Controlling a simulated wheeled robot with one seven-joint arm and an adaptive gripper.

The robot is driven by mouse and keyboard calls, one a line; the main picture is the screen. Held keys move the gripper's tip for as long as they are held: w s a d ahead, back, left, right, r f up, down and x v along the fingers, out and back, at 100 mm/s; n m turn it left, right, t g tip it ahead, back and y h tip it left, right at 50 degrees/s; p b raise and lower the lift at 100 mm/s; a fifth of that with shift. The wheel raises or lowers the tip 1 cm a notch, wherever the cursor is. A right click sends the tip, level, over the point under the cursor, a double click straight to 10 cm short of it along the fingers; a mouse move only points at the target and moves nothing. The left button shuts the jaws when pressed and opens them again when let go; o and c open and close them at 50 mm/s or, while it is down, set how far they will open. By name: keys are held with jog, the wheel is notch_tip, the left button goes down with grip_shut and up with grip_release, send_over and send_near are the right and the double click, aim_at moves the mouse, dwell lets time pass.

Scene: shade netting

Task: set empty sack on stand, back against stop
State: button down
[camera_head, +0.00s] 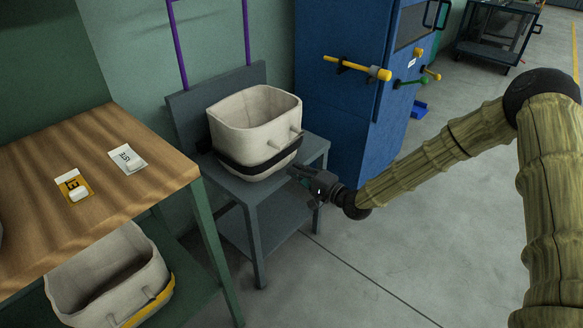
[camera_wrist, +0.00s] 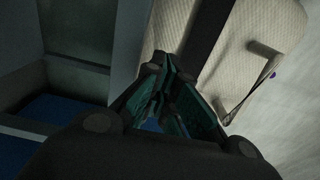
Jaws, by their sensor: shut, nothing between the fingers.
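A cream sack (camera_head: 232,142) with a black band stands upright and open-topped on the grey stand (camera_head: 316,149); its visible inside looks empty. Its rear is close to the raised back panel (camera_head: 181,108), the stop, but I cannot tell whether they touch. My gripper (camera_head: 294,171) is shut and empty beside the sack's lower right side. In the wrist view the shut fingers (camera_wrist: 168,92) lie just before the sack's woven side (camera_wrist: 262,30) and black band; contact is unclear. A second cream sack (camera_head: 95,275), with a yellow band, sits on the shelf under the wooden table.
The wooden table (camera_head: 60,215) at left carries two labelled cards. A blue cabinet (camera_head: 335,110) with yellow and green handles stands right of the stand. Purple uprights (camera_head: 178,50) rise behind the stand. The floor (camera_head: 400,240) at right is clear.

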jog(key=p+v, duration=0.1)
jog(key=v, duration=1)
jog(key=shift+p, duration=0.3)
jog(key=shift+r, duration=0.1)
jog(key=shift+a, duration=0.1)
